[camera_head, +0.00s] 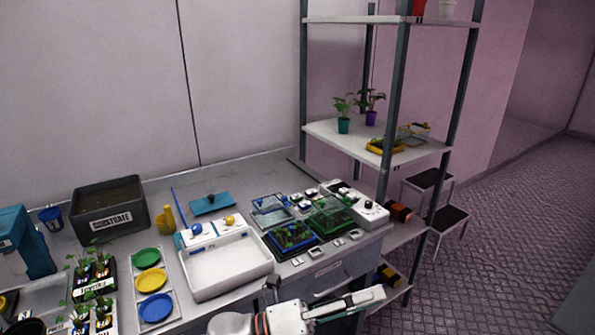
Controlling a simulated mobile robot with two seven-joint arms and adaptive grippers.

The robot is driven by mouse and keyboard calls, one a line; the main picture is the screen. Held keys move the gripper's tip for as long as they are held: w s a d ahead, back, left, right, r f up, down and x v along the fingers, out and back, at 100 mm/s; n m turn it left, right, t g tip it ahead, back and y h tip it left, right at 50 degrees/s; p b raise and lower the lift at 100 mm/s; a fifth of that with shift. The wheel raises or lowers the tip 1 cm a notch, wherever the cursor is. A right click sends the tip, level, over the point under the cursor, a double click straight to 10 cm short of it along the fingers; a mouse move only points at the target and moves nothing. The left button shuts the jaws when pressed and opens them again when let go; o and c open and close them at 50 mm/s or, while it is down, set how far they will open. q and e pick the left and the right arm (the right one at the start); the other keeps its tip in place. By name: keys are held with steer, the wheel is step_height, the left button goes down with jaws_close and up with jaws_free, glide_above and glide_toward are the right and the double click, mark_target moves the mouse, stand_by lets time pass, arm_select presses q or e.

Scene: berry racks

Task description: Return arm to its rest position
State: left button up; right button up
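My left gripper (372,296) is at the bottom centre, in front of the bench's front edge, with its fingers pointing right. The fingers lie nearly along each other in this view, so I cannot tell whether they are open or shut. I see nothing clearly held in them. Part of my white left arm (232,324) shows at the bottom edge. My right gripper is not in view.
The bench (240,168) holds a white basin (228,280), a substrate box (75,213), a tray with green, yellow and blue discs (166,283), and seedling trays (292,237).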

arm_select(q)
steer(key=w+a+f+n+t+y, duration=0.2)
steer(key=a+f+n+t+y, duration=0.4)
steer(key=a+f+n, duration=0.5)
steer(key=w+a+f+n+t+y, duration=0.3)
steer(key=a+f+n+t+y, duration=0.35)
steer(key=n, duration=0.75)
steer(key=s+a+f+n+g+y, duration=0.5)
steer(key=s+a+f+n, duration=0.5)
steer(key=s+a+f, duration=0.5)
step_height(320, 180, down, 4)
steer(key=shift+a+r+n+y, duration=0.2)
steer(key=shift+a+n+y, duration=0.15)
steer(key=shift+a, duration=0.2)
